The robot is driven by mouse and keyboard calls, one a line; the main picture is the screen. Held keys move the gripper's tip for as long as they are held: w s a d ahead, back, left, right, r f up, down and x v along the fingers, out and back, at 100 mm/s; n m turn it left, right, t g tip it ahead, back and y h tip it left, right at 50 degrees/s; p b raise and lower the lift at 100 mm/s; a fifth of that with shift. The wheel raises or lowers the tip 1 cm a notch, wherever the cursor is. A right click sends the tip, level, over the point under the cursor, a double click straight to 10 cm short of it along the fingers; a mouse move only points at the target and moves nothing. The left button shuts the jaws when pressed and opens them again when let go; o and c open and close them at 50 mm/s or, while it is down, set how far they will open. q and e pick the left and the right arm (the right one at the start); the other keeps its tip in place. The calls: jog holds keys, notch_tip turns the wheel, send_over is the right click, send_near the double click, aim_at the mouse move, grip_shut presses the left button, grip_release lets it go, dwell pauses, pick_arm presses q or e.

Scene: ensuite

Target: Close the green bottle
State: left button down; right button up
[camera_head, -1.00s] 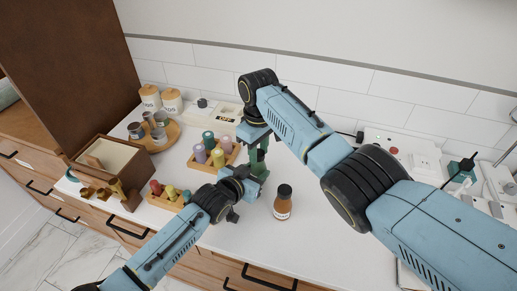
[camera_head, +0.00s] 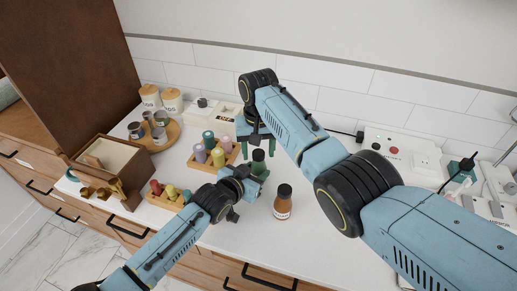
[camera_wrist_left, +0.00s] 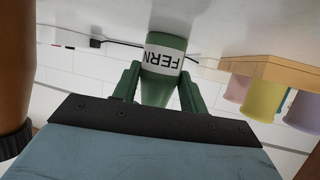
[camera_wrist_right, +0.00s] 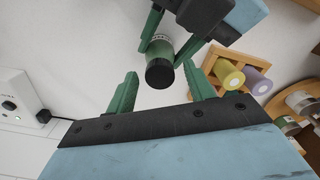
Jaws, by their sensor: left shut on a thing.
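The green bottle (camera_head: 258,168) stands upright on the counter with a dark cap (camera_head: 258,155) on top. In the left wrist view the bottle (camera_wrist_left: 166,58) carries a white label reading FERN. My left gripper (camera_head: 252,183) is shut around its body from the front left. My right gripper (camera_head: 255,138) is above the bottle, pointing down. Its fingers are spread and empty. In the right wrist view the cap (camera_wrist_right: 160,73) lies between and beyond the open fingers (camera_wrist_right: 160,85), apart from them. I cannot tell how tightly the cap sits.
A brown bottle with a dark cap (camera_head: 283,203) stands just right of the green one. Wooden racks of coloured pegs (camera_head: 214,152) stand to the left, with a wooden box (camera_head: 112,160) and a round tray of tins (camera_head: 160,138) beyond.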

notch_tip(320, 180, up, 12)
dwell(0.7)
pick_arm(q)
jog(key=c, duration=0.7)
grip_release()
jog(key=shift+s+a, duration=0.1)
jog(key=p+v, duration=0.2)
jog(key=v, duration=1.1)
pick_arm(e)
notch_tip(320, 180, up, 2)
jog(key=shift+r, duration=0.1)
pick_arm(q)
jog(key=shift+s+r, duration=0.1)
